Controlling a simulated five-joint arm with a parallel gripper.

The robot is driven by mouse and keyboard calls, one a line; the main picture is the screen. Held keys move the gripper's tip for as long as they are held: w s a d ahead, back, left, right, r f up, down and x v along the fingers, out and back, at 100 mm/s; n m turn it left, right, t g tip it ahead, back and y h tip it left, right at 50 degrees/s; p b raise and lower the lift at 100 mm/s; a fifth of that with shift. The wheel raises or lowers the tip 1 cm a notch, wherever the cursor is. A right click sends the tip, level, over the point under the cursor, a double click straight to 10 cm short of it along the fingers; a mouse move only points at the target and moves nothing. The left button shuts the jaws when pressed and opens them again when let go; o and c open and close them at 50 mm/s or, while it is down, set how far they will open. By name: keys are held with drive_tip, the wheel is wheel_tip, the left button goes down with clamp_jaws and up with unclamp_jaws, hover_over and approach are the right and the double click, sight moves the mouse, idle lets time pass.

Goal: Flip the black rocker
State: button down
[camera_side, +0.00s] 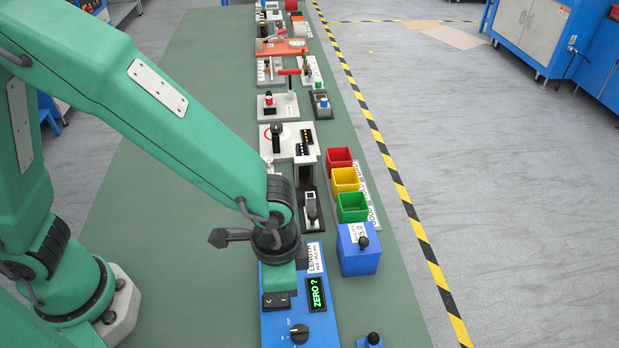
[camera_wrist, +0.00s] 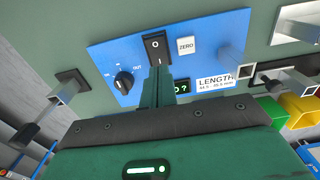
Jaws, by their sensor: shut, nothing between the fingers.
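The black rocker (camera_wrist: 154,48) is on a blue panel (camera_wrist: 103,55), with a white O mark on its face. In the side view the rocker (camera_side: 275,300) shows just below my gripper (camera_side: 280,287). My gripper (camera_wrist: 159,72) is shut and empty, pointing down at the panel. In the wrist view its tips lie at the rocker's lower end and partly cover it. I cannot tell whether they touch it. Which side of the rocker is pressed is not clear.
The panel also carries a white ZERO button (camera_wrist: 187,46), a black knob (camera_wrist: 124,80) and a lit display (camera_side: 317,293) reading "ZERO ?". A blue box (camera_side: 358,258) and red, yellow and green bins (camera_side: 352,206) stand nearby. Other fixtures line the bench behind.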

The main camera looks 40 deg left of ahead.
drive_tip(key=shift+r, duration=2.15)
drive_tip(key=w+a+r+n+t+h, duration=0.1)
drive_tip(key=w+a+r+n, duration=0.1)
drive_tip(key=a+r, duration=0.4)
drive_tip(key=w+a+r+n+t, duration=0.1)
drive_tip(key=a+r+n+t, duration=0.2)
drive_tip(key=a, duration=0.5)
drive_tip(key=s+a+r+n, duration=0.2)
drive_tip(key=a+r, duration=0.1)
drive_tip(key=a, duration=0.3)
drive_tip(key=s+a+r+n+t+y, duration=0.1)
drive_tip(key=s+a+r+n, duration=0.1)
drive_tip(key=a, duration=0.3)
drive_tip(key=shift+s+a+r+t, duration=0.3)
drive_tip(key=shift+s+a+r, duration=0.1)
drive_tip(key=shift+r, duration=0.35)
